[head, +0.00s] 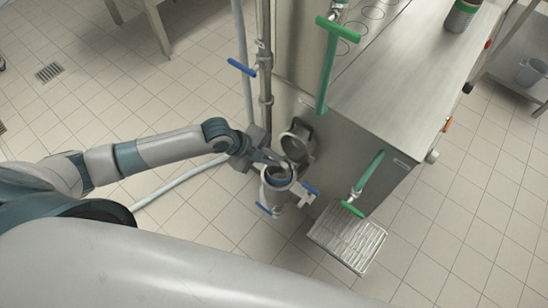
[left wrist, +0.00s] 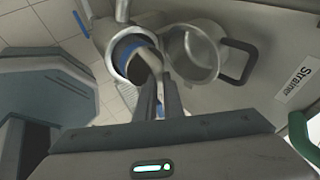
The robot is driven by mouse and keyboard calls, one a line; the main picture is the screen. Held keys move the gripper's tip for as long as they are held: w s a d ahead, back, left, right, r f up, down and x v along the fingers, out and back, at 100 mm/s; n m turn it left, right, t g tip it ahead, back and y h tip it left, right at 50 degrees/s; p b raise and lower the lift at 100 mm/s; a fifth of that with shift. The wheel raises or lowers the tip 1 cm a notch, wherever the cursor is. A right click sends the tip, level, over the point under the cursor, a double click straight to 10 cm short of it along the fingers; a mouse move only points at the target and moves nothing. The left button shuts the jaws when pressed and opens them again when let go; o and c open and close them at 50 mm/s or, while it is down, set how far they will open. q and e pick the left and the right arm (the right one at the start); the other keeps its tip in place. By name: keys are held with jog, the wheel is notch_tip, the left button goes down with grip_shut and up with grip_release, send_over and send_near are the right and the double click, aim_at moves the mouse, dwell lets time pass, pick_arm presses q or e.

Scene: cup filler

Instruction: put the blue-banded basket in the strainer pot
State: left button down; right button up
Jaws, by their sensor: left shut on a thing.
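The strainer pot (head: 272,192) is a grey metal cylinder on the side of the machine, its mouth facing up. It also shows in the left wrist view (left wrist: 115,58). Its round lid (head: 301,138) stands swung open beside the mouth and shows with a dark handle in the left wrist view (left wrist: 192,52). The blue-banded basket (left wrist: 126,44) is largely hidden inside the pot mouth; its blue edge shows there. My left gripper (left wrist: 158,80) is shut on the basket at the mouth; how deep the basket sits cannot be told. My right gripper is not in view.
A "Strainer" label (left wrist: 297,83) is on the machine. Blue-handled valves (head: 241,67) and green-handled levers (head: 328,65) stick out nearby. A slatted drip tray (head: 346,237) lies right of the pot. The tiled floor on the left is mostly clear, apart from a pale hose.

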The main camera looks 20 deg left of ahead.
pick_arm(q)
jog(key=shift+f, duration=0.3)
jog(key=c, duration=1.9)
grip_release()
jog(key=shift+o, duration=0.2)
jog(key=shift+r, duration=0.15)
jog(key=shift+r+p, duration=0.35)
jog(key=shift+r, duration=0.25)
jog(key=shift+s+a+r+b, duration=0.15)
jog(key=shift+a+b, duration=0.1)
jog(key=shift+b, duration=0.05)
jog(key=b+v, duration=0.2)
jog(key=v, duration=0.9)
